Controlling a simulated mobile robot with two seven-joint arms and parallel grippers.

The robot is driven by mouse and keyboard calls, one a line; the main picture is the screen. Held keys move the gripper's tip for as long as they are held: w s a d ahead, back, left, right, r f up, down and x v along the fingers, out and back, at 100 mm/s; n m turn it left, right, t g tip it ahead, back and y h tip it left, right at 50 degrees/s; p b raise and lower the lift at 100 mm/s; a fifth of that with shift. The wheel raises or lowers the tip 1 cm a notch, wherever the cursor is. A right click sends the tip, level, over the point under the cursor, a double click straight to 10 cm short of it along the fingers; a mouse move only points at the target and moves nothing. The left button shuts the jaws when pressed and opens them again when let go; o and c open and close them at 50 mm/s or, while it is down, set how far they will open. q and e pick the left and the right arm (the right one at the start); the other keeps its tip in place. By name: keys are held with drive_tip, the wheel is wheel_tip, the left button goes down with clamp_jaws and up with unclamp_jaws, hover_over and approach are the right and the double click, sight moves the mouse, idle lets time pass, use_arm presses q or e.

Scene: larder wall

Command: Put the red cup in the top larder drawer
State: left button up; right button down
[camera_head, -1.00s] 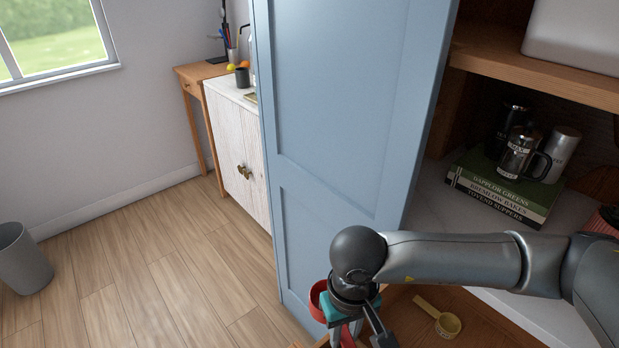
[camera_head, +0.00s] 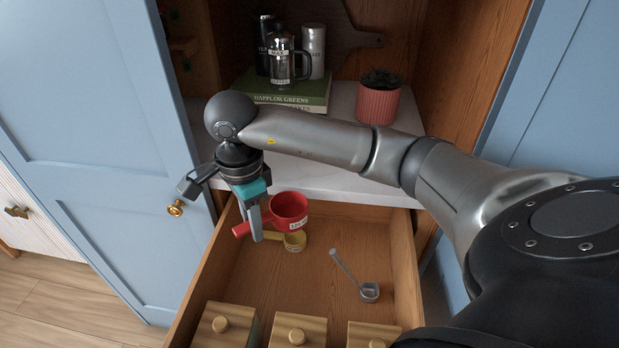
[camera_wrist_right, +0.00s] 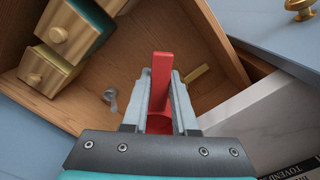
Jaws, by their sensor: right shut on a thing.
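The red cup (camera_head: 290,207) has a long red handle and a pale label on its side. My right gripper (camera_head: 256,232) is shut on its handle and holds it over the open wooden drawer (camera_head: 413,262). In the right wrist view the red handle (camera_wrist_right: 161,85) stands between the two fingers of my right gripper (camera_wrist_right: 160,95). The cup's bowl is mostly hidden there. I cannot tell the cup's exact height above the drawer floor. My left gripper does not show.
In the drawer are a yellow scoop (camera_head: 296,241), a grey scoop (camera_head: 369,292) and several brass-knobbed boxes (camera_head: 300,332) at the front. Books (camera_head: 290,92) with a coffee press and a potted plant (camera_head: 378,104) stand on the white counter. Blue doors (camera_head: 90,130) flank the larder.

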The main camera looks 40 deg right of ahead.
drive_tip(key=w+d+m+b, duration=0.1)
drive_tip(key=w+m+b, duration=0.1)
drive_tip(key=m, duration=0.4)
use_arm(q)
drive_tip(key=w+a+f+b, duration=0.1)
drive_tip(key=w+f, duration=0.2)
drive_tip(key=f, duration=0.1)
use_arm(e)
drive_tip(key=m+b, duration=0.3)
drive_tip(key=b, duration=0.2)
hover_over(269, 278)
wheel_tip(269, 278, down, 15)
drive_tip(key=shift+f, duration=0.15)
drive_tip(key=shift+f+b, duration=0.55)
drive_tip(key=shift+f, duration=1.35)
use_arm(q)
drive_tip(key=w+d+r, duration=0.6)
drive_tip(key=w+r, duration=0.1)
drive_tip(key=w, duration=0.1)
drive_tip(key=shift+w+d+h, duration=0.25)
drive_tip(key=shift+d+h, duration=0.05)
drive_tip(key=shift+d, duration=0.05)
use_arm(e)
drive_tip(key=shift+f, duration=0.4)
drive_tip(key=shift+f, duration=0.1)
drive_tip(key=c, duration=1.2)
unclamp_jaws()
drive_tip(key=o, duration=0.5)
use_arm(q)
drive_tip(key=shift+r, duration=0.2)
